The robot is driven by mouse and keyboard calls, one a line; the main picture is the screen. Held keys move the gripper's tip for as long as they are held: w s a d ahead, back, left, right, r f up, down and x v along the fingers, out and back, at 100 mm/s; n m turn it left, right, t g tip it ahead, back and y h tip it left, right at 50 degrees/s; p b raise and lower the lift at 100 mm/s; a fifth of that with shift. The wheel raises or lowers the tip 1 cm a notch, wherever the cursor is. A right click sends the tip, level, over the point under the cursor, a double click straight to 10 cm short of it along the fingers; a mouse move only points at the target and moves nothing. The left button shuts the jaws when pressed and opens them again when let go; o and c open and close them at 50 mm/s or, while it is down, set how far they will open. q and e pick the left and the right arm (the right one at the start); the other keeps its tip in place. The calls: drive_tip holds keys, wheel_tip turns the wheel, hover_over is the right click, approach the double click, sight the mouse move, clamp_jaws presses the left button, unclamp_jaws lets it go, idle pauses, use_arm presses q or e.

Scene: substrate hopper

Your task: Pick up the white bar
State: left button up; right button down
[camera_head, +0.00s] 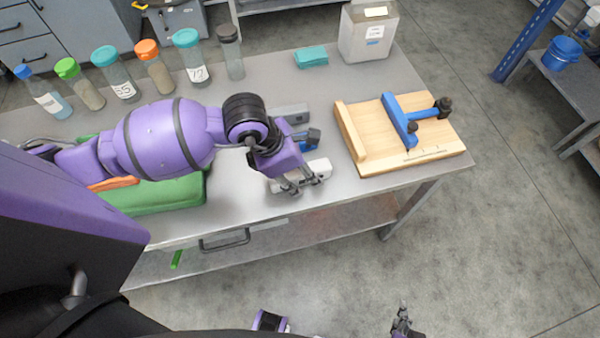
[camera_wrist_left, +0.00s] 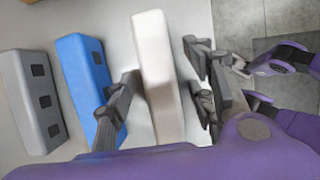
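The white bar (camera_head: 319,165) lies on the grey metal table near its front edge, partly hidden under my left gripper in the head view. In the left wrist view the white bar (camera_wrist_left: 158,70) runs between the two fingers of my left gripper (camera_wrist_left: 160,100). The fingers are apart, one on each side, with a visible gap to the bar. In the head view my left gripper (camera_head: 300,183) is low over the bar. My right gripper (camera_head: 402,322) shows only in part at the bottom of the head view, away from the table; its opening is unclear.
A blue bar (camera_wrist_left: 82,75) and a grey bar (camera_wrist_left: 32,95) lie beside the white bar. A wooden board (camera_head: 365,145) with a blue T-shaped piece (camera_head: 400,120) is to the right. Several lidded bottles stand behind. A green case (camera_head: 165,195) lies under my left arm.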

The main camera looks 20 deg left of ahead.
use_arm(q)
drive_tip(key=c, duration=1.1)
clamp_jaws()
drive_tip(key=shift+r, duration=0.15)
